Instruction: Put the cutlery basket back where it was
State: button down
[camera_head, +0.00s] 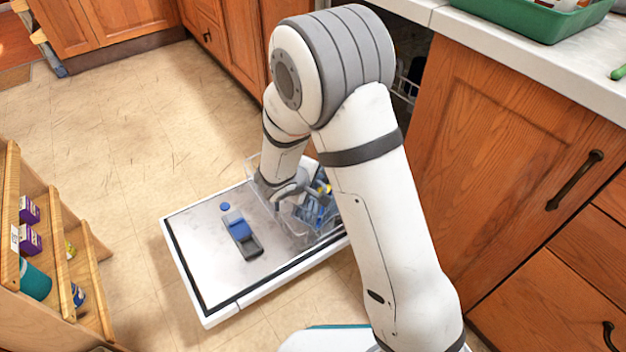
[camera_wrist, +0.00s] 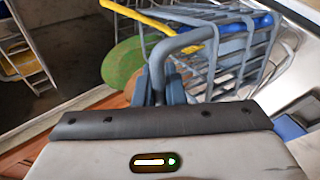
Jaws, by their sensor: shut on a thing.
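The cutlery basket (camera_head: 318,212) is a grey-blue slatted basket over the right part of the open dishwasher door (camera_head: 200,262). My gripper (camera_head: 284,190) is at its left side, partly hidden by my arm. In the wrist view my gripper (camera_wrist: 160,90) is shut on the thick grey curved handle of the basket (camera_wrist: 237,55). Yellow and blue items show in or at the basket there. I cannot tell whether the basket touches the door. The dishwasher's inside is mostly hidden behind my arm; a bit of rack (camera_head: 405,82) shows.
A blue and grey dispenser (camera_head: 240,232) sits on the door. A wooden shelf (camera_head: 60,245) with small boxes stands at the left. A green tub (camera_head: 535,15) is on the counter (camera_head: 540,62). Cabinets line the right. The floor left of the door is clear.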

jog(key=shift+f, duration=0.15)
jog(key=c, duration=1.5)
grip_release()
